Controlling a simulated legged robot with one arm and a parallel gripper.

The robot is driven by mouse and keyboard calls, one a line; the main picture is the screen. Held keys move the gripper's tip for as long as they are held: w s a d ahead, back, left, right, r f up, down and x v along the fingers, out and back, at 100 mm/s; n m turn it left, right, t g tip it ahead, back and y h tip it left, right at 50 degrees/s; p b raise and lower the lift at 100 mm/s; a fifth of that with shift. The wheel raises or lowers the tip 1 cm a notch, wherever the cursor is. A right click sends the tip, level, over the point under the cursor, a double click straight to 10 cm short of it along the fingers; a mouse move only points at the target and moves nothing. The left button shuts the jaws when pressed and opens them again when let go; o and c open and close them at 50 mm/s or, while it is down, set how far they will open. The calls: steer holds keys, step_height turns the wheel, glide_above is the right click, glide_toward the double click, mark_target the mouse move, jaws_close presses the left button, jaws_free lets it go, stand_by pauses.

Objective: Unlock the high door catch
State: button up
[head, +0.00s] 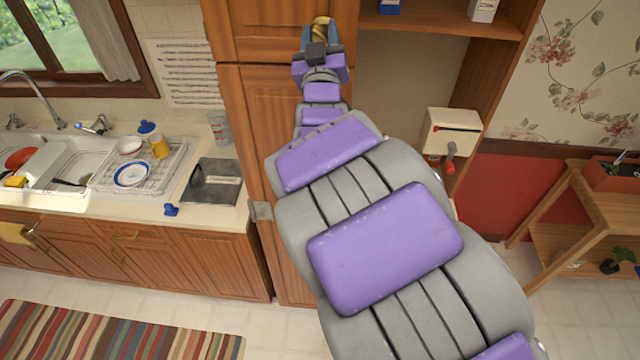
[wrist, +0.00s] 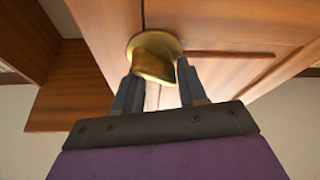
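The high door catch is a round brass piece with a raised knob (wrist: 152,62) on the wooden cabinet in the wrist view. My gripper (wrist: 157,82) is open, with one dark finger on each side of the brass knob. I cannot tell whether either finger touches it. In the head view, my gripper (head: 319,32) is raised against the tall wooden cabinet (head: 262,110), near the seam between its upper and lower doors. A little of the brass catch (head: 321,21) shows there, mostly hidden by my gripper.
An open wooden shelf (head: 430,20) lies right of the cabinet. A cream wall box (head: 451,130) with a red and grey part hangs below it. The counter (head: 215,215) with sink and dish rack (head: 105,180) is at left. A striped rug (head: 110,335) lies on the floor.

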steer(key=m+h+p, duration=0.1)
steer(key=m+h, duration=0.1)
steer(key=m, duration=0.2)
steer(key=f+b+v, duration=0.1)
steer(key=b+v, duration=1.1)
steer(key=v, duration=0.6)
step_height(320, 180, down, 19)
steer(key=w+d+n+g+y+b, duration=0.1)
steer(key=n+g+y+b, duration=0.1)
steer(key=g+b, duration=0.3)
steer(key=shift+g+y+b, duration=0.3)
steer(key=shift+g+y, duration=0.3)
steer(key=shift+g, duration=0.8)
